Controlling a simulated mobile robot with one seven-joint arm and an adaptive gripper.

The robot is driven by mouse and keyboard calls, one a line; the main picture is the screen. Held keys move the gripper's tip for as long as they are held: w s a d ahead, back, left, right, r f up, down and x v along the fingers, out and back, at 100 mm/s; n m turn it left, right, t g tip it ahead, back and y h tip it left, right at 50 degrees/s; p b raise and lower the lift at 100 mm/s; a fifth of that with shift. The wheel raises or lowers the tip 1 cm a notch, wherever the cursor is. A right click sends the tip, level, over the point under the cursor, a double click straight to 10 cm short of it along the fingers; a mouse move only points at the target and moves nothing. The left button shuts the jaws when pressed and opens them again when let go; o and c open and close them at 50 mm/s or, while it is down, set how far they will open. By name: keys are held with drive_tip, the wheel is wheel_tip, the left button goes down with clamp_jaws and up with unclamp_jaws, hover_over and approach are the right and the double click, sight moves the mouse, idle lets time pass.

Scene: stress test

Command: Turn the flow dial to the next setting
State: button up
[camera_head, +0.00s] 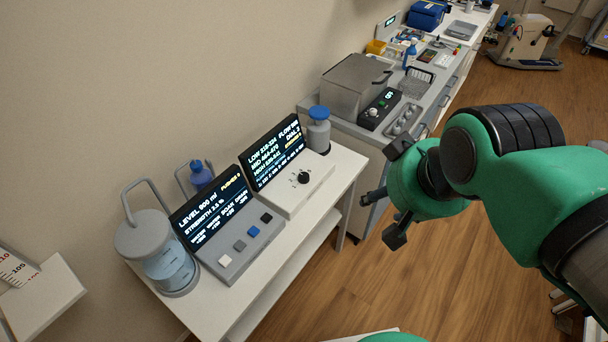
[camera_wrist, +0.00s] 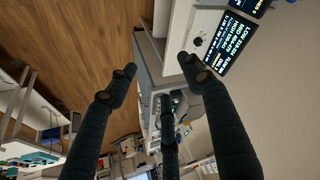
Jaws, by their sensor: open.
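The flow dial (camera_head: 304,178) is a small black knob on a white sloped console with small marks around it. A dark screen (camera_head: 276,150) behind it shows FLOW, LOW, MED and HIGH ranges and what looks like DIAL 2. My gripper (camera_head: 382,196) is open and empty, in the air to the right of the console, apart from the dial. In the wrist view, the spread dark fingers of my gripper (camera_wrist: 158,76) show, and the dial (camera_wrist: 197,41) lies just beyond the right fingertip. The dial's exact pointer direction is too small to tell.
Left of the dial stands a console with several push buttons (camera_head: 239,245) and a screen. A clear tank (camera_head: 171,262) and a blue-capped grey bottle (camera_head: 319,131) share the white table (camera_head: 343,163). A grey bench with a metal box (camera_head: 355,88) stands behind. Wooden floor lies open below my gripper.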

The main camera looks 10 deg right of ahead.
drive_tip(key=w, duration=0.1)
drive_tip(key=m+g+p, duration=0.6)
drive_tip(key=m+p, duration=0.1)
drive_tip(key=p, duration=0.1)
hover_over(304, 175)
wheel_tip(304, 175, down, 18)
drive_tip(key=f, duration=0.1)
drive_tip(key=shift+r, duration=0.25)
drive_tip(key=shift+s+f, duration=0.1)
drive_tip(key=shift+f, duration=0.05)
wheel_tip(304, 175, down, 14)
drive_tip(key=shift+r+b, duration=0.25)
drive_tip(key=shift+b, duration=0.95)
